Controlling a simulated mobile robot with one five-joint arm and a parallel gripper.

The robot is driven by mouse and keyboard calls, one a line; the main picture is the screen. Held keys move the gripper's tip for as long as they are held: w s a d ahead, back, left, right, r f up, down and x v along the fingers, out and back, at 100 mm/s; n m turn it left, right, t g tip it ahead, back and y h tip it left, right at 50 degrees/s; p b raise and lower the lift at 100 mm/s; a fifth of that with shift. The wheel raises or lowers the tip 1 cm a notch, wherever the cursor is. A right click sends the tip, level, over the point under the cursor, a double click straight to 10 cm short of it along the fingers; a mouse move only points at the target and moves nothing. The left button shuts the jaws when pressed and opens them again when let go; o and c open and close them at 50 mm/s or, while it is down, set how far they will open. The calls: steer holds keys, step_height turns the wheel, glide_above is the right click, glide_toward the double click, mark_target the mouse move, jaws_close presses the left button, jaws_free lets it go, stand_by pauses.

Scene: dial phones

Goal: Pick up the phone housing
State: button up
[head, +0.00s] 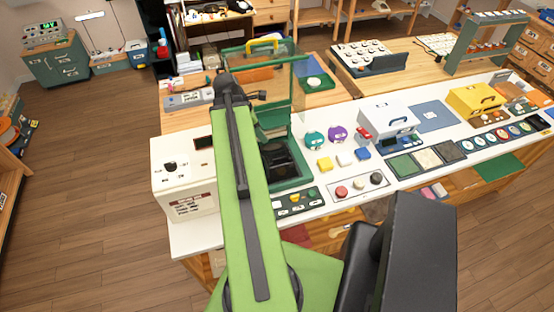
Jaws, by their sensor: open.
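Two small rounded pieces, a teal one (315,139) and a purple one (337,133), sit side by side on the white worktop (220,234), right of a green-framed machine with a clear panel. They look like phone housings with a dial-like front, but they are too small to be sure. I cannot tell which piece is the phone housing meant. My green arm reaches up the picture from the bottom, left of both pieces and apart from them in the picture. Its jaws cannot be made out, and no thing is seen held.
The green-framed machine (297,110) stands upright beside my arm. A white box (180,178) is at the left end. A white case (389,118), a yellow case (474,101) and several coloured blocks and buttons crowd the worktop. Wooden floor (90,180) is free at left.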

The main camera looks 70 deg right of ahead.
steer(key=b, duration=1)
glide_above(279, 156)
steer(key=w+a, duration=0.2)
steer(key=f, duration=1)
steer(key=shift+w+f, duration=0.2)
steer(key=shift+f, duration=0.15)
steer(key=shift+s+r, duration=0.1)
steer(key=b+x, duration=0.4)
steer(key=x, duration=0.1)
steer(key=shift+d, duration=0.1)
jaws_close()
